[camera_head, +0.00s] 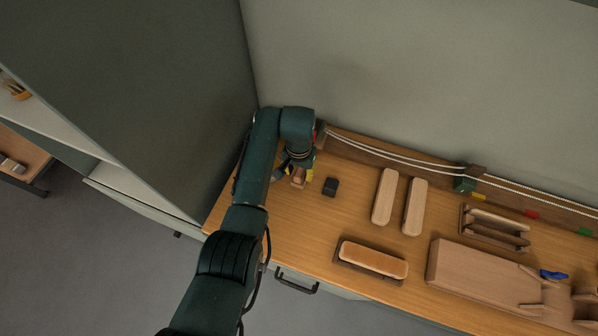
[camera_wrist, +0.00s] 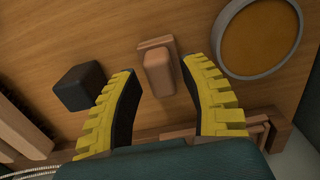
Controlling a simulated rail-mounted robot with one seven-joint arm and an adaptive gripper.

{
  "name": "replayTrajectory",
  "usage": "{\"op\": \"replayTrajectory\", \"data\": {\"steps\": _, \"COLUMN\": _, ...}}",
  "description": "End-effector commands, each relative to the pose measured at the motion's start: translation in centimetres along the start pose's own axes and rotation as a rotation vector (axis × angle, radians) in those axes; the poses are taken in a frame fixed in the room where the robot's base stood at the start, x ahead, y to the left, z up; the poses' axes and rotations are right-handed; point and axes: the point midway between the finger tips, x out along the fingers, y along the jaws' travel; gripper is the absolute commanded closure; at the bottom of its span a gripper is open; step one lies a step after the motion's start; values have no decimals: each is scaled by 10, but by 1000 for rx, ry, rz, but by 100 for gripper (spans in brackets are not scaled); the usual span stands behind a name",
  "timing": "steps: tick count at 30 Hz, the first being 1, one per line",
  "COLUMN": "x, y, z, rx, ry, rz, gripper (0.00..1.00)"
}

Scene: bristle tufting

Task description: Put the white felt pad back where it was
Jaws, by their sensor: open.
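My gripper (camera_wrist: 160,78) is open, its two yellow ribbed fingers spread wide. In the head view my gripper (camera_head: 303,174) is low over the left end of the wooden bench (camera_head: 325,211). A small tan block (camera_wrist: 158,72) on a wooden base (camera_wrist: 155,44) appears between the fingertips in the wrist view; I cannot tell whether they touch it. I cannot make out a white felt pad in either view; the arm and gripper hide part of the bench.
A black block (camera_wrist: 80,87) stands left of the fingers in the wrist view. A round grey-rimmed dish (camera_wrist: 222,49) is at its upper right. In the head view, two long pale wooden blocks (camera_head: 384,196) (camera_head: 415,207) and a brush-like block (camera_head: 373,260) lie further right.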

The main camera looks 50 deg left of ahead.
Motion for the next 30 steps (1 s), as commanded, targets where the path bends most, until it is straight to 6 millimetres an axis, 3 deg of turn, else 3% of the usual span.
{"op": "replayTrajectory", "data": {"steps": 6, "x": -59, "y": 0, "z": -1, "rx": 0, "ry": 5, "rz": -1, "gripper": 56}}
{"op": "replayTrajectory", "data": {"steps": 12, "x": -98, "y": 0, "z": 0, "rx": 0, "ry": 1, "rz": 0, "gripper": 56}}
{"op": "replayTrajectory", "data": {"steps": 16, "x": -110, "y": 0, "z": 0, "rx": 0, "ry": 1, "rz": 0, "gripper": 56}}
{"op": "replayTrajectory", "data": {"steps": 26, "x": -113, "y": 3, "z": -2, "rx": 5, "ry": 14, "rz": -2, "gripper": 56}}
{"op": "replayTrajectory", "data": {"steps": 29, "x": -125, "y": 24, "z": -20, "rx": 36, "ry": 128, "rz": -19, "gripper": 56}}
{"op": "replayTrajectory", "data": {"steps": 30, "x": -136, "y": 41, "z": -30, "rx": 58, "ry": 213, "rz": -28, "gripper": 56}}
